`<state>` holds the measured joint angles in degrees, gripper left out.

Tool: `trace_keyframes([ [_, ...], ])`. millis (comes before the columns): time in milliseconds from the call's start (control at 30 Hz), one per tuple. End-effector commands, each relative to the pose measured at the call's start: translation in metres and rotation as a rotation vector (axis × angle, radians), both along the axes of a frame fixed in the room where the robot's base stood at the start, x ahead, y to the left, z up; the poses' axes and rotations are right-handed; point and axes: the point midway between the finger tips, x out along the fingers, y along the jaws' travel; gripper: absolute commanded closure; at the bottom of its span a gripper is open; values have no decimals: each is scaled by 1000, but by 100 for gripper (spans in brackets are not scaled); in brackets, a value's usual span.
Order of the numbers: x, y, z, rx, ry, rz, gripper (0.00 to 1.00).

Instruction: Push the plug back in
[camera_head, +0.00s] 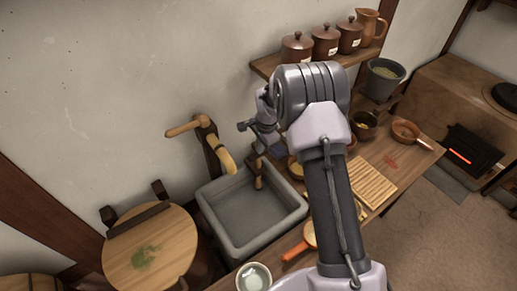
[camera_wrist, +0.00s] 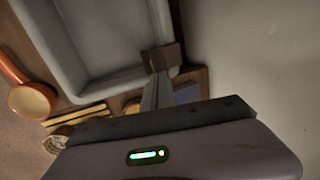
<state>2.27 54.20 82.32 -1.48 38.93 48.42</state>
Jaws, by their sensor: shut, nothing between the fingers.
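I cannot pick out the plug for sure in either view. A wooden spout (camera_head: 224,159) hangs from an upright wooden post (camera_head: 211,150) over the grey stone sink (camera_head: 234,255). A thick wooden peg (camera_head: 184,128) juts left from the post's top. My gripper (camera_wrist: 163,58) is shut and empty in the wrist view. Its brown tips lie across the sink's corner there, and the sink (camera_wrist: 82,78) fills the upper left. In the head view my wrist hangs over the sink's back right corner, right of the spout. My arm hides part of the counter.
A round wooden lid (camera_head: 150,255) with a green stain lies left of the sink. An orange-handled pan (camera_head: 298,248), a pale bowl (camera_head: 254,278) and a slatted board (camera_head: 372,188) are on the counter. Jars (camera_head: 326,41) stand on the wall shelf (camera_head: 268,65). A stove (camera_head: 473,150) glows at right.

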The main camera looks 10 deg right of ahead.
Motion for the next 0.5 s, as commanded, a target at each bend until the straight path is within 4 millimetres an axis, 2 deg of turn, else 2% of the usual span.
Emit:
trace_keyframes([
  [33,1,-3,19,0,-5,1,100],
  [200,-5,-7,59,0,-9,0,100],
  [400,-13,-10,100,0,-9,1,100],
  [500,-15,-11,111,0,-9,1,100],
])
